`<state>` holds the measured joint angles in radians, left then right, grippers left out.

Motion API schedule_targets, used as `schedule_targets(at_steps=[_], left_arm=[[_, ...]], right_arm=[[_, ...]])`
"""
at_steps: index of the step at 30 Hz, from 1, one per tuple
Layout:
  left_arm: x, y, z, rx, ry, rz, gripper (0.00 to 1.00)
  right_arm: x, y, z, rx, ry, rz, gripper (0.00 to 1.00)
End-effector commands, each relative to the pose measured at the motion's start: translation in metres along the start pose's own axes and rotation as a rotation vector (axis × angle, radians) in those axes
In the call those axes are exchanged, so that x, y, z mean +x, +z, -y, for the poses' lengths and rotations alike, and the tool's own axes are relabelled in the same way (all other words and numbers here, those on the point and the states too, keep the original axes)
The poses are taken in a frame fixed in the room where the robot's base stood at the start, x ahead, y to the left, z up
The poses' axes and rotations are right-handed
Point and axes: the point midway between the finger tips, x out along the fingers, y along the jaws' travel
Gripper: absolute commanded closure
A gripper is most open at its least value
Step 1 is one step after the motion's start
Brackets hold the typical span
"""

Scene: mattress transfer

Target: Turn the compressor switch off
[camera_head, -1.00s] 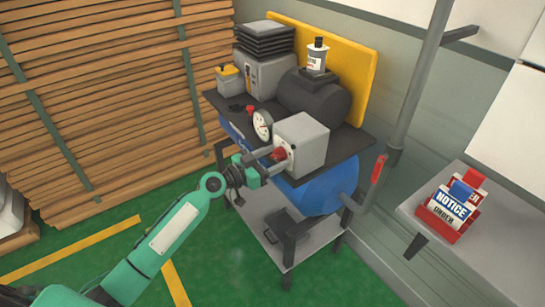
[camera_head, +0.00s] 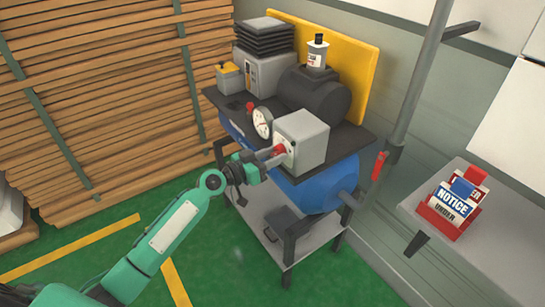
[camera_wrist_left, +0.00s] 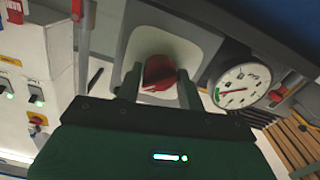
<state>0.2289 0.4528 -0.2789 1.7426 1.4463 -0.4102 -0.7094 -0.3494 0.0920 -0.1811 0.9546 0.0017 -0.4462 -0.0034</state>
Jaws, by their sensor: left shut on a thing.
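The compressor (camera_head: 322,188) has a blue tank under a dark top plate, on a metal stand. A grey switch box (camera_head: 310,140) sits at the front of its top plate. The red rotary switch (camera_wrist_left: 160,73) is on the box's face in the left wrist view. My left gripper (camera_head: 281,154) reaches the box's face. In the left wrist view its two fingers (camera_wrist_left: 157,86) stand on either side of the red knob and are shut on it. The knob's exact angle is partly hidden by the fingers. My right gripper is not in view.
A round gauge (camera_head: 262,122) stands just left of the switch box. A red valve handle (camera_head: 379,166) and a grey pole (camera_head: 418,75) are at the right. A side shelf (camera_head: 410,207) holds a red sign holder (camera_head: 447,222). Stacked planks (camera_head: 100,90) fill the left.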

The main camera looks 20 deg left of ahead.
Motion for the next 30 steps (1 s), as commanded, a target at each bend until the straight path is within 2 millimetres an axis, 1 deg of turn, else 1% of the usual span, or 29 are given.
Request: schedule_targets(at_steps=[1, 8, 15, 21, 30], left_arm=[[0.0, 0.002, 0.0, -0.039, 0.001, 0.0, 0.84], [0.0, 0.001, -0.001, -0.254, 0.001, 0.0, 0.84], [0.0, -0.001, -0.001, -0.481, 0.0, 0.0, 0.84], [0.0, -0.001, -0.001, -0.645, 0.0, 0.0, 0.84], [0.0, -0.001, -0.002, -0.81, 0.0, 0.0, 0.84]], right_arm=[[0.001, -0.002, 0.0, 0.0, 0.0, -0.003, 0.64], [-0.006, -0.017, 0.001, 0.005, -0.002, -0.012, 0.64], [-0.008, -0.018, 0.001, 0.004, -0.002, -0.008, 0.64], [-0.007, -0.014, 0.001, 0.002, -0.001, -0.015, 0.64], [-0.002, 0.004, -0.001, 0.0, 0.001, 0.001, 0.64]])
